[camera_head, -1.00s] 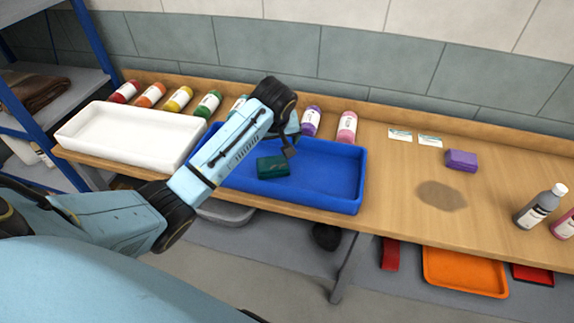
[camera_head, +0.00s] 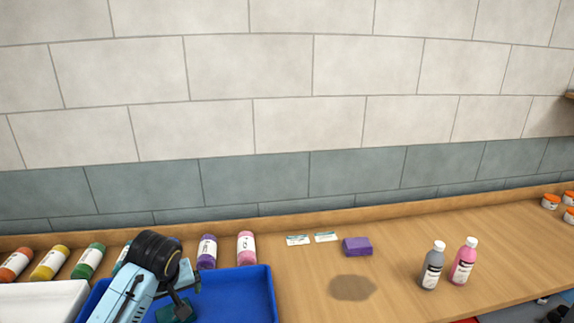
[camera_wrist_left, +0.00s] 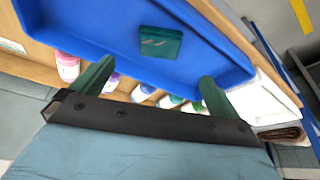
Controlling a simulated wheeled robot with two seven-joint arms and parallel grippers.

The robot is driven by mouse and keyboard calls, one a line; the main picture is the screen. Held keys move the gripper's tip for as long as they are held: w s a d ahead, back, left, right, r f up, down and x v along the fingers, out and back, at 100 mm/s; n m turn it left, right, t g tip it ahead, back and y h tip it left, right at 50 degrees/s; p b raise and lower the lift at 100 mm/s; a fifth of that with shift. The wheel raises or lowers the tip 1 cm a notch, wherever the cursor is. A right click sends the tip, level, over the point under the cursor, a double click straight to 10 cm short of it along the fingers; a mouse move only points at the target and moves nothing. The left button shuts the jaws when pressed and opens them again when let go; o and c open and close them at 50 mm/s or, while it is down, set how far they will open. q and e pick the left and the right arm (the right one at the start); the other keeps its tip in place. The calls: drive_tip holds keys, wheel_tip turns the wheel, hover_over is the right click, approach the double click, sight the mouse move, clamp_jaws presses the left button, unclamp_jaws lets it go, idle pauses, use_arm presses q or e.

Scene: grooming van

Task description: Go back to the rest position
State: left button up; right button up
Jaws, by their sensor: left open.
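My left gripper (camera_head: 182,298) reaches in from the lower left of the head view, above the blue tray (camera_head: 252,293). In the left wrist view its two dark green fingers (camera_wrist_left: 148,88) are spread apart with nothing between them. A dark green block (camera_wrist_left: 160,43) lies in the blue tray, apart from the fingers; in the head view it is partly hidden behind the gripper. My right gripper is in neither view.
A white tray (camera_head: 40,303) is left of the blue tray. A purple block (camera_head: 357,246), a grey bottle (camera_head: 432,266) and a pink bottle (camera_head: 463,262) stand right, near a dark wet-looking patch (camera_head: 352,287).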

use_arm(q)
drive_tip(key=s+d+f+m+h, duration=0.1)
drive_tip(key=s+d+f+m, duration=0.15)
drive_tip(key=s, duration=0.65)
drive_tip(key=s+d+f+m+h, duration=0.1)
drive_tip(key=s+d+f+m, duration=0.15)
drive_tip(key=s, duration=0.75)
drive_tip(key=s+d+f+m+h, duration=0.15)
drive_tip(key=s+m, duration=0.25)
drive_tip(key=s, duration=0.5)
wheel_tip(320, 180, down, 30)
drive_tip(key=s+d+g+b, duration=0.1)
drive_tip(key=s+b, duration=0.1)
drive_tip(key=b, duration=0.4)
drive_tip(key=s+a+f+b, duration=0.1)
drive_tip(key=s+f+b, duration=0.1)
drive_tip(key=s+f, duration=0.6)
drive_tip(key=s+a+f+g+b, duration=0.1)
drive_tip(key=s+a+f+b, duration=0.1)
drive_tip(key=s+f, duration=0.6)
wheel_tip(320, 180, down, 5)
drive_tip(key=shift+s+f+g+y+b, duration=0.15)
drive_tip(key=shift+g+y+b, duration=0.15)
drive_tip(key=shift+y+b, duration=0.25)
